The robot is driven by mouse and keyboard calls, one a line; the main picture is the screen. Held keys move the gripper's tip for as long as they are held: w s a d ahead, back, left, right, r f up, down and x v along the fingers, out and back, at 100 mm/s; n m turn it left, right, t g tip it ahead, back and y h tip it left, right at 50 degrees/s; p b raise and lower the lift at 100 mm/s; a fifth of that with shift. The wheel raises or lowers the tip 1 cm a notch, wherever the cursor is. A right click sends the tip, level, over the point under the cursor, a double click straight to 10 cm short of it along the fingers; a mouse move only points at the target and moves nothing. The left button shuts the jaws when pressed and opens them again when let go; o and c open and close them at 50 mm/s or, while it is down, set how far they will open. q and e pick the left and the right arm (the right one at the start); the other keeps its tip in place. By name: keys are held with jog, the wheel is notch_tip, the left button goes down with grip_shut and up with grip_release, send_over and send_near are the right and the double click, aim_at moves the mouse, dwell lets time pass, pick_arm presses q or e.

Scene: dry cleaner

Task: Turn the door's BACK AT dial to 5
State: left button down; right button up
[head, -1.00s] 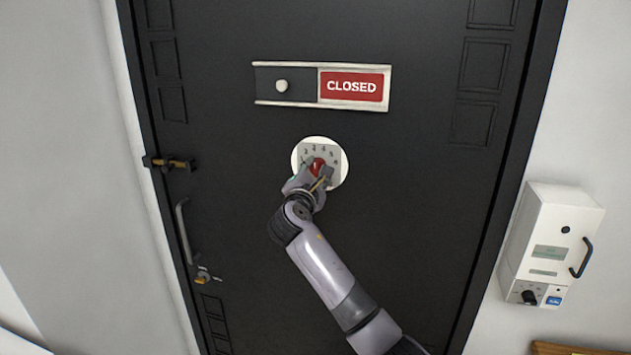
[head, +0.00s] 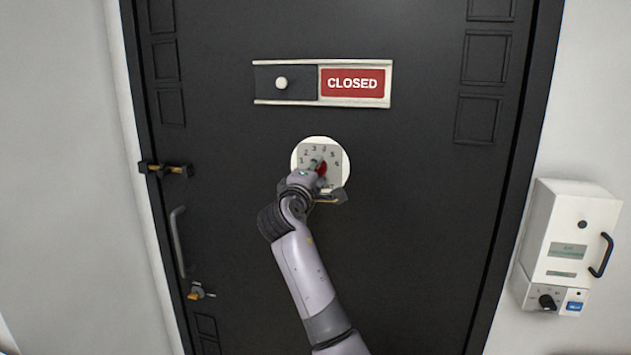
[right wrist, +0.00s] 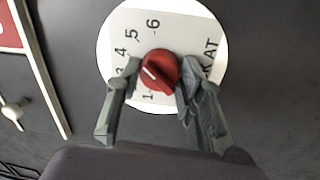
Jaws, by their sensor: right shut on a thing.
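The BACK AT dial is a white round plate (head: 343,160) with printed numbers on the black door, below the CLOSED sign. Its red knob (right wrist: 163,68) sits at the middle of the plate. In the right wrist view the knob's white mark points to about 4; the 2 is hidden behind a finger. My right gripper (right wrist: 160,76) is shut on the red knob, one finger on each side. In the head view the wrist and fingers cover the lower part of the dial and some of the knob (head: 321,168). My left gripper is not in view.
The sliding CLOSED sign (head: 352,83) is above the dial. A door handle (head: 178,242) and latches (head: 165,169) are along the door's left side. A white wall box (head: 572,240) with a handle and black knob hangs right of the door. The door around the dial is clear.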

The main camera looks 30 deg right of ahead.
jog(key=shift+f+m, duration=0.2)
jog(key=shift+m, duration=0.3)
jog(key=o, duration=1.2)
jog(key=shift+r, duration=0.15)
jog(key=shift+c, duration=0.2)
jog(key=r+v, duration=0.1)
jog(key=v, duration=1.1)
jog(key=shift+f, duration=0.5)
jog(key=shift+w+f, duration=0.1)
jog(key=shift+w, duration=0.05)
